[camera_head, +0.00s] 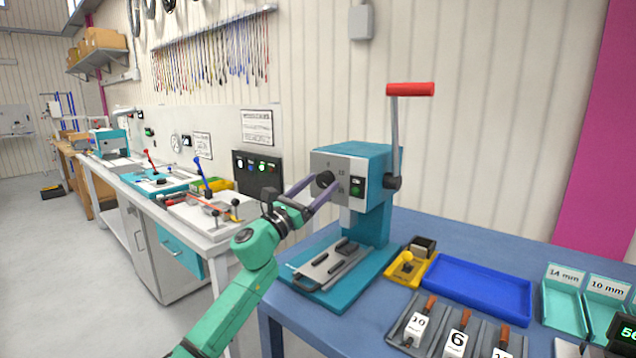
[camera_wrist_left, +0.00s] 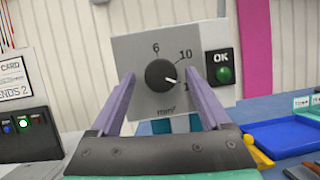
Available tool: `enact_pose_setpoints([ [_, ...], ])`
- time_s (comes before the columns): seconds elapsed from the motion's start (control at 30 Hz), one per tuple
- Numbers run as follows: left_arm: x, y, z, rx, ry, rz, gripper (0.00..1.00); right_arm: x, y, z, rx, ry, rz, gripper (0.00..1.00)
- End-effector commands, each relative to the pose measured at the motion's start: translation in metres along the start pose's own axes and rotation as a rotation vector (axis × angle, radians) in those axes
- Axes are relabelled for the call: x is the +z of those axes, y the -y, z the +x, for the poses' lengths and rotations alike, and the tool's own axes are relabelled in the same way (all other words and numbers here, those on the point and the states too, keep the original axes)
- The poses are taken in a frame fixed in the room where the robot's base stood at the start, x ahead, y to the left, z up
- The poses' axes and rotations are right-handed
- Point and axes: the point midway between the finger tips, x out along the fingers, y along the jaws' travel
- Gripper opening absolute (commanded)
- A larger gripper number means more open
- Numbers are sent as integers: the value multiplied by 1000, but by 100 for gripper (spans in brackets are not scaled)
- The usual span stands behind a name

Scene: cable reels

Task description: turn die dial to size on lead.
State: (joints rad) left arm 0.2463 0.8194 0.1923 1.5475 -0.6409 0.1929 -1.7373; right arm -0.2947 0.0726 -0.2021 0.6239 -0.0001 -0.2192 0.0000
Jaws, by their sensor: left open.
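The die dial is a black round knob (camera_wrist_left: 161,75) on the grey front plate of the teal press (camera_head: 368,160). In the left wrist view its white pointer aims right and slightly down, toward a third number partly hidden by a finger; 6 and 10 are readable, with "mm²" below. The dial also shows in the head view (camera_head: 325,179). My left gripper (camera_wrist_left: 161,84) is open, its two purple fingers on either side of the knob with gaps visible. It also shows in the head view (camera_head: 322,186). I cannot identify the lead. My right gripper is out of view.
A green lamp marked OK (camera_wrist_left: 223,74) sits right of the dial. The press has a red-handled lever (camera_head: 410,89). A blue tray (camera_head: 478,287), a yellow holder (camera_head: 408,266), numbered blocks (camera_head: 457,343) and labelled green bins (camera_head: 563,305) stand right. A dark display (camera_head: 624,333) is partly cut off.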

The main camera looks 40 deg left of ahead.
Motion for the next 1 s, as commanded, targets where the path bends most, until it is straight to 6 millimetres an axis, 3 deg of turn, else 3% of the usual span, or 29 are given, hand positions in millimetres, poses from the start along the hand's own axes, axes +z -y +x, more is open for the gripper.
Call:
enact_pose_setpoints([
  [0.17, -1, 0, 0, 0, 0, -1, 80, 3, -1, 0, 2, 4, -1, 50],
  [0.33, 0, 0, 0, 0, 0, -1, 15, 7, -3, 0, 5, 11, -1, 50],
  [0.37, 0, 0, 0, 0, 0, -1, 4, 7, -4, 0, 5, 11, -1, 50],
  [0.4, 0, 0, 0, 0, 0, -1, 0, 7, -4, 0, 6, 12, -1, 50],
  [0.73, 0, 1, 0, 14, 3, -39, 0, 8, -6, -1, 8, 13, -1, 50],
  [1.0, 0, 3, 0, 73, 9, -180, 0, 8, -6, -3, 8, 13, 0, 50],
])
